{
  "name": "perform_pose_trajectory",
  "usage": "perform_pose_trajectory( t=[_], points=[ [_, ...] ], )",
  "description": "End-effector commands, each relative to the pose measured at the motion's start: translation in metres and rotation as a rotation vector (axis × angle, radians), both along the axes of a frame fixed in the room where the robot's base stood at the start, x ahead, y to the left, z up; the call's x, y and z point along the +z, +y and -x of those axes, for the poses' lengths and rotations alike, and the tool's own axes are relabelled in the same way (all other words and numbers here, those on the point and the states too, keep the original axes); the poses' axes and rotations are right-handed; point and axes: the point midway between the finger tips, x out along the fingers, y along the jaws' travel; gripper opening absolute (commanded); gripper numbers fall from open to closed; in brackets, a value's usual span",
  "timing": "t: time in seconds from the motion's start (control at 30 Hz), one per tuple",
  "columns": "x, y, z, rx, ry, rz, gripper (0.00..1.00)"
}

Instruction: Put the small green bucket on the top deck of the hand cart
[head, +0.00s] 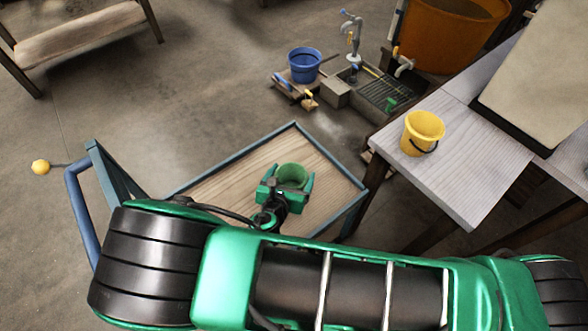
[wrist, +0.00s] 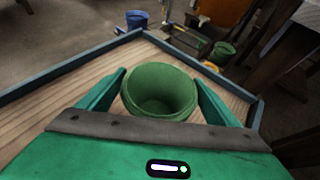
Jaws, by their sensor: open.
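The small green bucket (head: 291,175) is upright over the wooden top deck of the hand cart (head: 233,186). In the wrist view the bucket (wrist: 160,90) sits between the two green fingers of my gripper (wrist: 160,92), with its open mouth towards the camera. My gripper (head: 288,183) is open, with a finger on each side of the bucket. The bucket appears to stand on the deck (wrist: 50,119), but its base is partly hidden. The cart has a blue-grey rim and a blue handle (head: 80,215) at the left.
A yellow bucket (head: 422,132) stands on the grey table (head: 455,175) to the right of the cart. A blue bucket (head: 304,65) is on a low board near the tap (head: 352,35). A large orange tub (head: 450,35) is behind. Floor left of the cart is mostly clear.

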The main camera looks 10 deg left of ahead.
Motion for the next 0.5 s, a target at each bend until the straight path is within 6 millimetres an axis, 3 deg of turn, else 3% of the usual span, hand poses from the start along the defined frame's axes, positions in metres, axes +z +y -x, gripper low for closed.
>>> perform_pose_trajectory(
  t=[0.23,0.5],
  points=[
    [0.022,0.005,0.047,0.003,0.003,-0.002,0.85],
    [0.036,0.006,0.076,0.0,0.002,-0.001,0.85]
  ],
)
